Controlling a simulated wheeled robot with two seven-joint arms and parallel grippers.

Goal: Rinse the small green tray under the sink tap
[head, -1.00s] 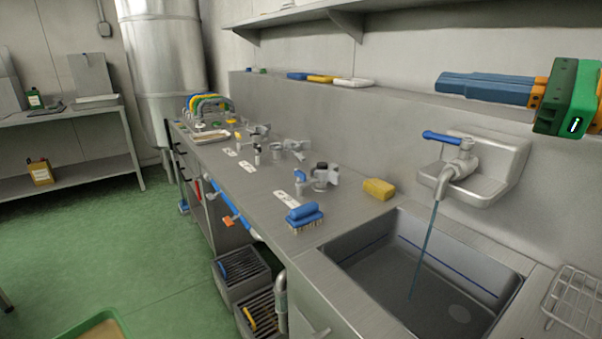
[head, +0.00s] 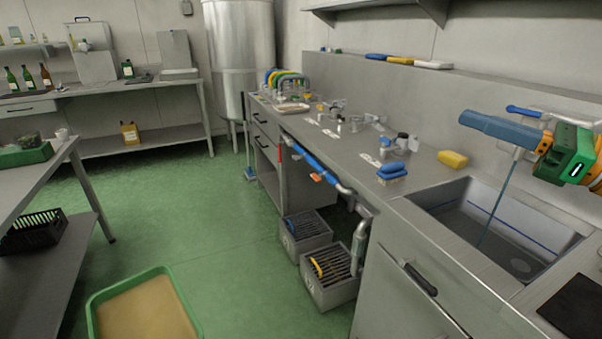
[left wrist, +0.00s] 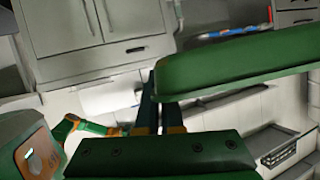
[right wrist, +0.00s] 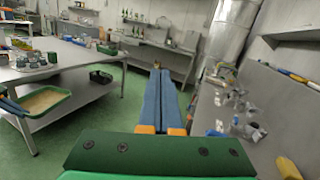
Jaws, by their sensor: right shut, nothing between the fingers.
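The green tray (head: 92,318), its floor covered in tan, is at the bottom left of the head view. My left gripper (left wrist: 157,95) is shut on its rim in the left wrist view; the tray hides part of the fingers. In the right wrist view the tray (right wrist: 62,102) is level at the left, with a blue finger at its edge. My right gripper (head: 468,122) is shut and empty, in front of the wall tap (head: 523,112), hiding most of it. A thin stream of water (head: 496,205) falls from the tap into the sink (head: 450,218).
A blue brush (head: 391,171) and a yellow sponge (head: 452,159) lie on the counter left of the sink. Two grey grated bins (head: 330,290) stand on the floor below it. A steel table (head: 30,175) stands at the left. Green floor between is clear.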

